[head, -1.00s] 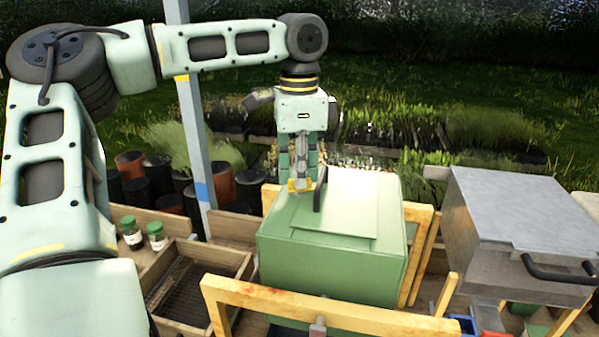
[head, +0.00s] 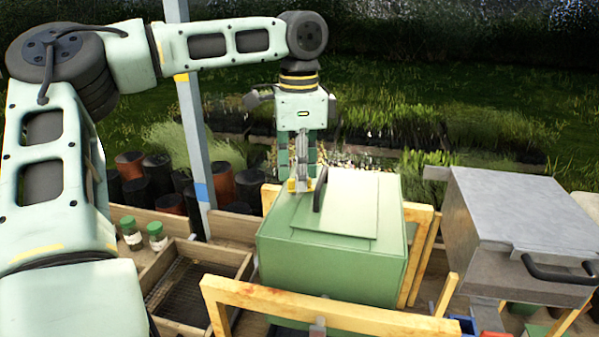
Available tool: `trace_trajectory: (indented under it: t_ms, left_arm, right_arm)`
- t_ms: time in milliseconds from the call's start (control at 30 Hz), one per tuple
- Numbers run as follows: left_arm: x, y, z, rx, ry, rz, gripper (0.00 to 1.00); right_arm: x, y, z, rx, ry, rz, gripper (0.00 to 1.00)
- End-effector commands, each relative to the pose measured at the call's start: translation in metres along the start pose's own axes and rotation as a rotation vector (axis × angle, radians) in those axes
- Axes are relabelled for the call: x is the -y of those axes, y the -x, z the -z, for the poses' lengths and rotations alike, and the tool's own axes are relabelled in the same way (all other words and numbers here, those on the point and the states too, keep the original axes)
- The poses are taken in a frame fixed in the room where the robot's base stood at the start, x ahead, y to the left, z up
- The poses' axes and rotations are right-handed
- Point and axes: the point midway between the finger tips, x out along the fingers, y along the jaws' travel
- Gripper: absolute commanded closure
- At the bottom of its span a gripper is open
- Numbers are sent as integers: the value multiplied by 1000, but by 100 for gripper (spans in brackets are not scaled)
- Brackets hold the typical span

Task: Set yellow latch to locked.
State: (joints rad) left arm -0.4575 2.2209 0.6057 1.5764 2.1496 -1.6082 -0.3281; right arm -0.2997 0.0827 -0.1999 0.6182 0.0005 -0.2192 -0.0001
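A green box (head: 330,263) stands on the wooden bench, its lid panel (head: 345,200) lying flat on top with a dark handle (head: 320,190) at its left edge. A small yellow part (head: 292,186), seemingly the yellow latch, shows at the box's back left top edge. My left gripper (head: 302,183) points down over this spot, its tips at or very close to the yellow part. The tips partly hide it, so contact, grip and the latch's setting are unclear. My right gripper is not in view.
A grey metal box (head: 510,215) with a black handle stands at the right. Wooden frames (head: 330,302) stand in front of and beside the green box. Two green-capped jars (head: 157,236) and a wooden tray (head: 200,257) are at the left. A grey post (head: 193,130) rises behind.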

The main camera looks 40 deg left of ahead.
Motion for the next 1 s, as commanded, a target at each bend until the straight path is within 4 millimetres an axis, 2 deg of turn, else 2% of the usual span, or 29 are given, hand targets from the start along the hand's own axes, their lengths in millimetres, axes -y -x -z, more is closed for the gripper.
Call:
trace_trajectory:
  t_ms: [167, 400, 533, 700, 1000]
  left_arm:
    - [1, 29, 1, -4, 0, 5, 73]
    - [1, 80, 1, -3, 2, 4, 73]
    - [0, 101, 1, -3, 1, 3, 73]
    - [0, 115, 0, -2, 0, 2, 73]
    - [0, 117, 0, -2, -1, 1, 73]
  right_arm:
    - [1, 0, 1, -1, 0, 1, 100]
    - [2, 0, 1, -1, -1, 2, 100]
    - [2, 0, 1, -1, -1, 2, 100]
    - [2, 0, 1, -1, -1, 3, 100]
    - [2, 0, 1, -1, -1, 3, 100]
